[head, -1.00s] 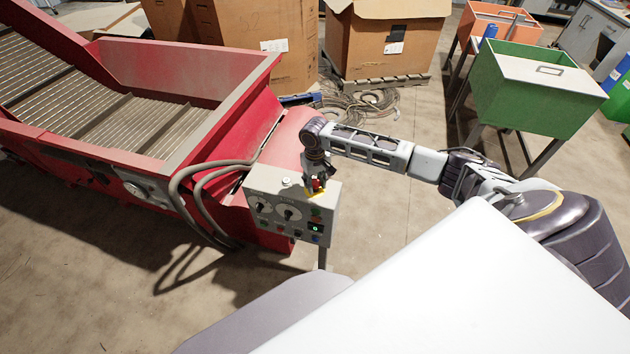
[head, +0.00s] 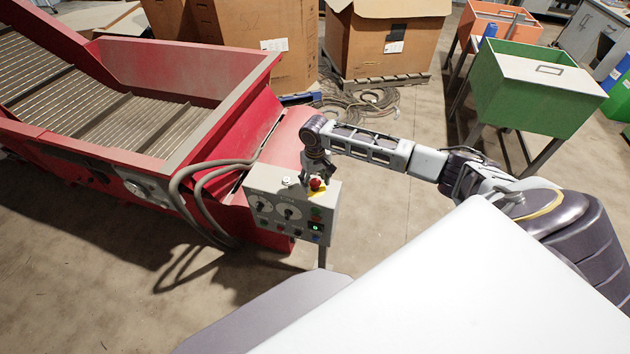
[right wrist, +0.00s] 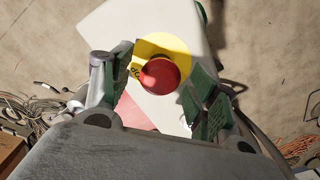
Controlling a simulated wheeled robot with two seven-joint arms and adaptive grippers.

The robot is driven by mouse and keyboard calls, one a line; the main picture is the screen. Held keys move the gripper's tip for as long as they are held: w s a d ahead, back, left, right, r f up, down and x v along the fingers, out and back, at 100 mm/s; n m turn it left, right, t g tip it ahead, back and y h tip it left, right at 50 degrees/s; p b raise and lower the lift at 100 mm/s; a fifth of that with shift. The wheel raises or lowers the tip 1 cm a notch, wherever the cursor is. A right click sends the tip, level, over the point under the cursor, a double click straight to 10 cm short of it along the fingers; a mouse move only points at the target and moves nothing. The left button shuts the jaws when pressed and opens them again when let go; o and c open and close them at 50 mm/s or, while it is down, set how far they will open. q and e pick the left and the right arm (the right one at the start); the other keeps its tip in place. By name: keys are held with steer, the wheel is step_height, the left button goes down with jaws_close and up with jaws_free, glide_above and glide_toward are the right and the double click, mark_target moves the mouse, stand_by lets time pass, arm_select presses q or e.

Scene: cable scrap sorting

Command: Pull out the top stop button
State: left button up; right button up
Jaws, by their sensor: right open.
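The red stop button (head: 317,184) sits on a yellow plate on top of the grey control box (head: 264,207). In the right wrist view the round red button (right wrist: 160,76) shows in front of the yellow plate (right wrist: 163,44). My right gripper (head: 318,178) is just behind and above the button in the head view. In the right wrist view its green-padded fingers (right wrist: 160,95) stand apart on either side of the button, with a gap on both sides. It is open and holds nothing. My left gripper is not in view.
The control box has dials and a lit green display on its front. Thick grey hoses (head: 190,185) run beside it to the red conveyor machine (head: 215,122). Cardboard boxes (head: 385,45), coiled cables (head: 365,103) and a green bin (head: 530,90) stand behind on open floor.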

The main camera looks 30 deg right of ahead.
mark_target(315, 181)
step_height(315, 181, up, 12)
stand_by(0.7)
stand_by(0.5)
